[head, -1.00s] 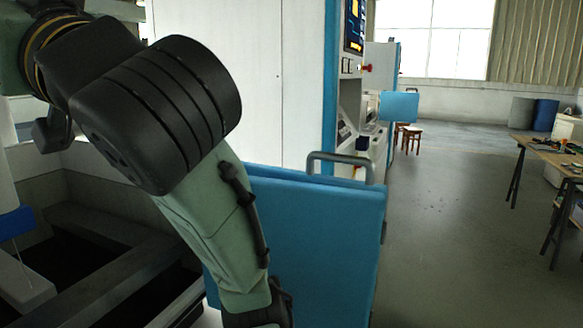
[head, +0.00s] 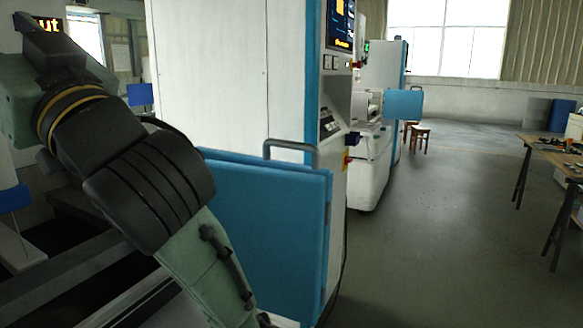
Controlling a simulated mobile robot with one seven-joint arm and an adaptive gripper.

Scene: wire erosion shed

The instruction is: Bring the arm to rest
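My arm (head: 140,170) fills the left of the head view, with dark joint housings and pale green links. It comes in at the upper left and runs down to the bottom edge, in front of a machine. My gripper is outside the picture, so its fingers and anything in them are hidden.
A blue machine door (head: 270,230) with a grey handle stands close to the right of my arm. A white machine cabinet (head: 205,70) rises behind it. A workbench (head: 560,150) stands at the far right. The floor (head: 440,230) between is clear.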

